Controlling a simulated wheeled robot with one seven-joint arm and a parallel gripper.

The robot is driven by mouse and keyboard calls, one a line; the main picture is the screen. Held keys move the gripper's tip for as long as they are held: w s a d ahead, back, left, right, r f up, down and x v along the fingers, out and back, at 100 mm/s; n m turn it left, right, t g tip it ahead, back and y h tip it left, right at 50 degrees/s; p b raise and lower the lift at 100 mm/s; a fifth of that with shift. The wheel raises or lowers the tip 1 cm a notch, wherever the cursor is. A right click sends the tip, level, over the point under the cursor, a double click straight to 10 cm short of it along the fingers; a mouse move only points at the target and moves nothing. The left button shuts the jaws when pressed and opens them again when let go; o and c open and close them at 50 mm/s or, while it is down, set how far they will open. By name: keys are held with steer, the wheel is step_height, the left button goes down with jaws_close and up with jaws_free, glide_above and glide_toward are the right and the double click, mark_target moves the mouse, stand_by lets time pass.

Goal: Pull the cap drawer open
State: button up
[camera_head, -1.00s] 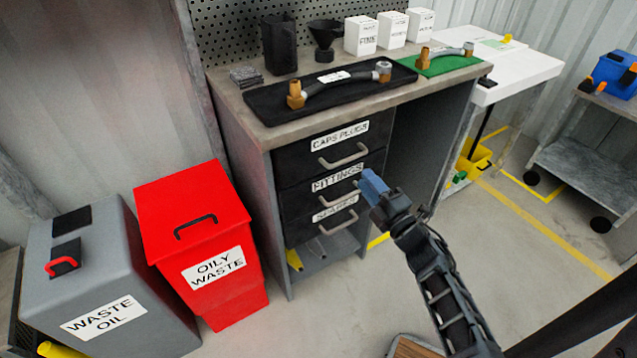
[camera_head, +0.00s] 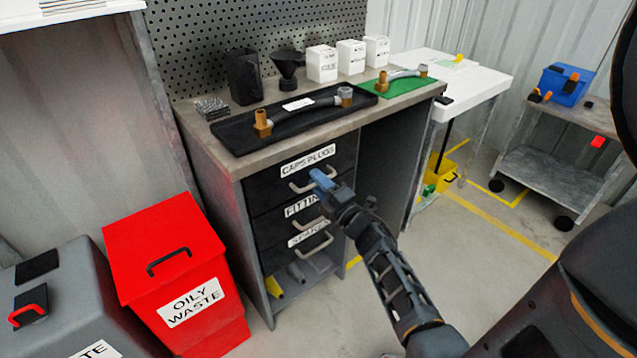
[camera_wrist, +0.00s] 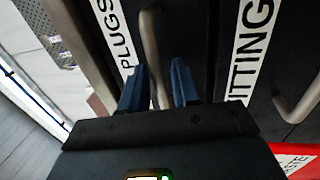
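The cap drawer (camera_head: 270,185), black and labelled CAPS PLUGS, is the top drawer of the bench and is shut. In the wrist view the handle (camera_wrist: 150,40) runs down into the gap between the two blue fingers of my gripper (camera_wrist: 160,85). The fingers are apart, with the handle closer to the left one. I cannot tell whether either finger touches it.
The FITTINGS drawer (camera_head: 268,229) and the SPARES drawer below are shut, with handles close under my gripper. A red oily waste bin (camera_head: 150,230) and a grey waste oil box (camera_head: 75,300) stand at left. A black tray (camera_head: 235,142) lies on the bench top.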

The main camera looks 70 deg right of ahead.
jaws_close()
stand_by(0.5)
steer(key=r+v, duration=0.2)
steer(key=v, duration=0.8)
steer(key=s+r+v, duration=0.1)
steer(key=r+v, duration=0.1)
steer(key=v, duration=0.9)
steer(key=shift+a+b, duration=0.25)
steer(key=shift+b, duration=0.05)
jaws_free()
steer(key=shift+r, duration=0.1)
